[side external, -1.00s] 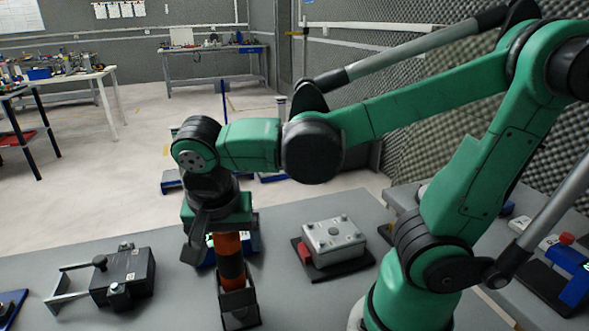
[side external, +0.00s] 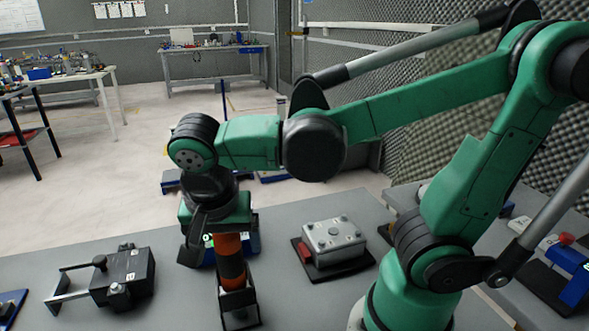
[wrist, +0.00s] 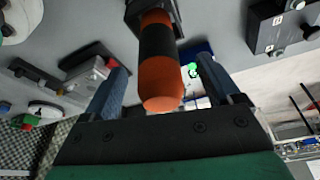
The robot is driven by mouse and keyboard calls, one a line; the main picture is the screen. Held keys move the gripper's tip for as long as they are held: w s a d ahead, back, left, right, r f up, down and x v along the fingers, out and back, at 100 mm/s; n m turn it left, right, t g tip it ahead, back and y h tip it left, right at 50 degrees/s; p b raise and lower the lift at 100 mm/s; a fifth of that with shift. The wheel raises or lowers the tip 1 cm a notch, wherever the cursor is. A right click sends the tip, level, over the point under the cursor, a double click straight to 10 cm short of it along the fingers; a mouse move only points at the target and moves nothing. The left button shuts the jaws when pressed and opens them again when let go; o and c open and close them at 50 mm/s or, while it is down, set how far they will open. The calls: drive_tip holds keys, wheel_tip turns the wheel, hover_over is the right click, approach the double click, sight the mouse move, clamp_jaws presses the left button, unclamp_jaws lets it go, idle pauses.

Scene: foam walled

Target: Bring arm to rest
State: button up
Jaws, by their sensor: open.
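My gripper (side external: 220,252) is open above the table, with its fingers apart. An orange cylinder with a black band (side external: 231,268) stands upright beneath it, its lower end in a black holder (side external: 239,299). In the wrist view my gripper's two fingers (wrist: 160,82) lie on either side of the cylinder's rounded orange end (wrist: 163,92), with a visible gap on each side. In the side view the cylinder's top is hidden behind the gripper.
A silver box (side external: 334,240) on a black base stands right of the holder. A black device with a metal handle (side external: 124,280) lies to the left. A blue item (side external: 247,246) sits behind the cylinder. Grey table (side external: 300,300) is clear in front of the silver box.

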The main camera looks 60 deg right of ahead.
drive_tip(key=shift+x, duration=1)
drive_tip(key=shift+r, duration=3.85)
wheel_tip(320, 180, down, 8)
drive_tip(key=shift+r, duration=0.1)
drive_tip(key=v, duration=0.4)
drive_tip(key=shift+s+a+r, duration=0.15)
drive_tip(key=shift+a+r, duration=0.05)
drive_tip(key=shift+r, duration=0.5)
